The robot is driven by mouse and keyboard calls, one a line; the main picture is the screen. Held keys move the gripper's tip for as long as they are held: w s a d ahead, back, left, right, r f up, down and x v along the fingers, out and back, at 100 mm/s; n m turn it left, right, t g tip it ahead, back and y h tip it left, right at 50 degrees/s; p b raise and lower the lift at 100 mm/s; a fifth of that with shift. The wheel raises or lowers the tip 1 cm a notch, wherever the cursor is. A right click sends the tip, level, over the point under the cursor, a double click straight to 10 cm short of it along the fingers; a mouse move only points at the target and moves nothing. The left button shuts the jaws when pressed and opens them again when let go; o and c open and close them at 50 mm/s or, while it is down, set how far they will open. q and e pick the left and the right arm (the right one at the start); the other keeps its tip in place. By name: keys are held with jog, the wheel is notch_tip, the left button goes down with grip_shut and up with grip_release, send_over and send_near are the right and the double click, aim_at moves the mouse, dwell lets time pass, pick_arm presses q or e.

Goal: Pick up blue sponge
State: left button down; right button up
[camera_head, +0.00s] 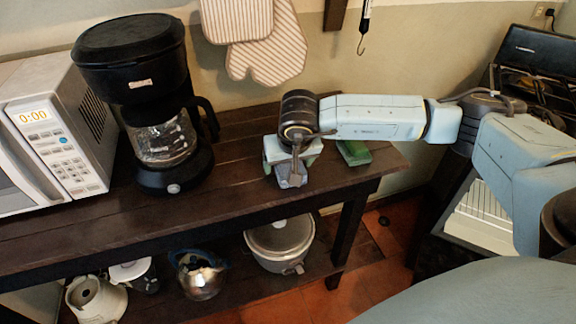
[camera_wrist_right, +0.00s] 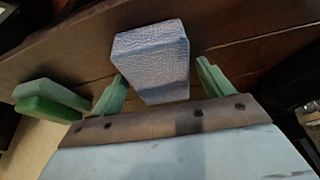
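The blue sponge (camera_wrist_right: 152,60) is a light blue textured block on the dark wooden table. In the head view it shows as a small grey-blue patch (camera_head: 291,178) just below my right gripper (camera_head: 291,163), partly hidden by it. In the right wrist view my right gripper (camera_wrist_right: 161,72) is open, with one green finger to each side of the sponge's near part. A gap shows between the sponge and each finger, clearer on the right. Height above the table is hard to tell. My left gripper is in neither view.
A green sponge (camera_head: 354,152) lies right of the gripper, near the table's right end. A black coffee maker (camera_head: 145,100) and a microwave (camera_head: 50,130) stand left. Striped oven mitts (camera_head: 265,50) hang behind. A lidded pot (camera_head: 280,240) and a kettle (camera_head: 200,273) sit on the lower shelf.

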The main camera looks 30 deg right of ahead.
jog(key=c, duration=0.7)
jog(key=shift+c, duration=0.7)
notch_tip(320, 180, up, 9)
jog(key=shift+r+p, duration=0.1)
jog(key=shift+p, duration=0.45)
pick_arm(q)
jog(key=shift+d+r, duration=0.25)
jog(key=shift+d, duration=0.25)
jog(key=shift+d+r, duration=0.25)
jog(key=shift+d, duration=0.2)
pick_arm(e)
jog(key=shift+r, duration=0.4)
